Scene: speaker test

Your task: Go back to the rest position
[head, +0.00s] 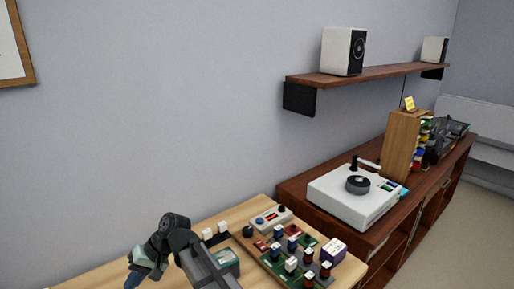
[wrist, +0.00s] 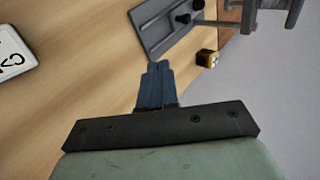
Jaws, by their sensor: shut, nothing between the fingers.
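My gripper shows in the wrist view (wrist: 158,66) with its two blue fingers together and nothing between them. Beyond the fingertips is the light wooden table (wrist: 90,85). In the head view my gripper (head: 131,281) is at the bottom left, small and partly cut by the lower edge, to the left of the items on the wooden table (head: 195,225).
A board with several dark and white components (head: 290,255) covers the table's right part. A dark wooden cabinet (head: 300,195) bears a white turntable-like device (head: 335,195). A shelf (head: 375,75) holds two speakers. A grey bracket-like plate (wrist: 165,30) lies beyond my fingertips.

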